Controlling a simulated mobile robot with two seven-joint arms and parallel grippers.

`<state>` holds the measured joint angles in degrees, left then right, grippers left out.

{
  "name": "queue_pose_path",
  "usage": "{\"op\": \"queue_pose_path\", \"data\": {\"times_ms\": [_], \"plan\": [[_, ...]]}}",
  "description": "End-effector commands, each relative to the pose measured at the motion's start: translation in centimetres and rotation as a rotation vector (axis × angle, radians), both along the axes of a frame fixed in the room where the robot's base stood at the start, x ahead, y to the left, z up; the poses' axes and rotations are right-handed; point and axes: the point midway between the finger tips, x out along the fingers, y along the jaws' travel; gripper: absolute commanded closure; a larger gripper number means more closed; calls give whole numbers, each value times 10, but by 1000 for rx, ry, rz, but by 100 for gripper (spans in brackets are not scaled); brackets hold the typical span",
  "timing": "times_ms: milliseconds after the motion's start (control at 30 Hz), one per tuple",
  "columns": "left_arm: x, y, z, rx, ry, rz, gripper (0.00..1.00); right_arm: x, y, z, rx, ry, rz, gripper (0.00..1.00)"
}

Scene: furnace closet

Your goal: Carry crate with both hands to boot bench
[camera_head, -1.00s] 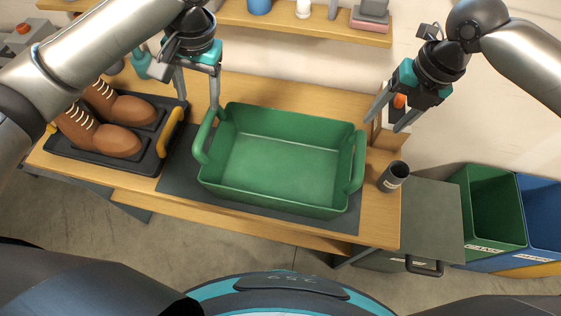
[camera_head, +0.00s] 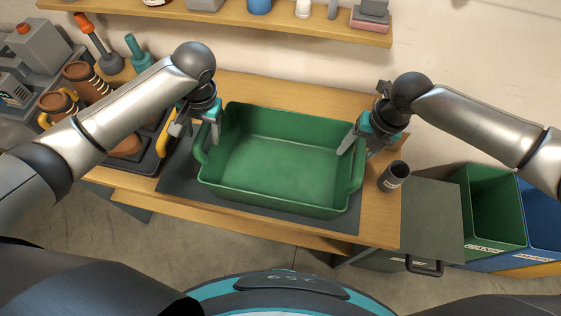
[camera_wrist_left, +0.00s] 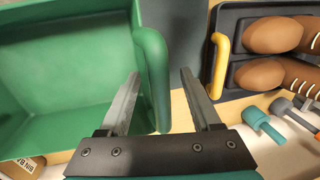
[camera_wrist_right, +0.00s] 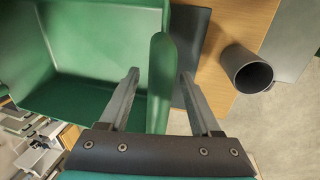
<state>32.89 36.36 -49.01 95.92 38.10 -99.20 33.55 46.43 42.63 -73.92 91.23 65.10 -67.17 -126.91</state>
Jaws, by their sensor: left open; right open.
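The green crate (camera_head: 275,165) stands empty on a dark mat on the wooden boot bench (camera_head: 383,225). It has a loop handle at each end. My left gripper (camera_head: 199,133) is open at the crate's left handle (camera_head: 203,148). In the left wrist view the open fingers (camera_wrist_left: 158,95) stand on either side of that handle (camera_wrist_left: 155,75). My right gripper (camera_head: 362,147) is open at the right handle (camera_head: 357,172). In the right wrist view its open fingers (camera_wrist_right: 160,95) stand on either side of the right handle (camera_wrist_right: 160,80). Neither gripper is shut on a handle.
A black boot tray (camera_head: 150,165) with brown boots is left of the crate, partly behind my left arm. A dark cup (camera_head: 394,176) stands close to the right handle. Green (camera_head: 492,205) and blue bins are at the right. A shelf (camera_head: 230,17) runs along the wall.

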Motion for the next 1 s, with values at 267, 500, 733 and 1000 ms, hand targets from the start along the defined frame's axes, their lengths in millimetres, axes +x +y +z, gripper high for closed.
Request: {"op": "queue_pose_path", "data": {"times_ms": [267, 500, 733, 1000], "plan": [[0, 1, -8, 0, 0, -1, 36, 0, 2, -8, 0, 0, 1, 36], [0, 1, -8, -1, 0, -1, 46, 0, 2, -8, 0, 0, 0, 46], [0, 1, -8, -1, 0, -1, 72, 0, 2, -7, 0, 0, 0, 72], [0, 1, -7, -1, 0, -1, 100, 0, 1, -7, 0, 0, 0, 100]]}}
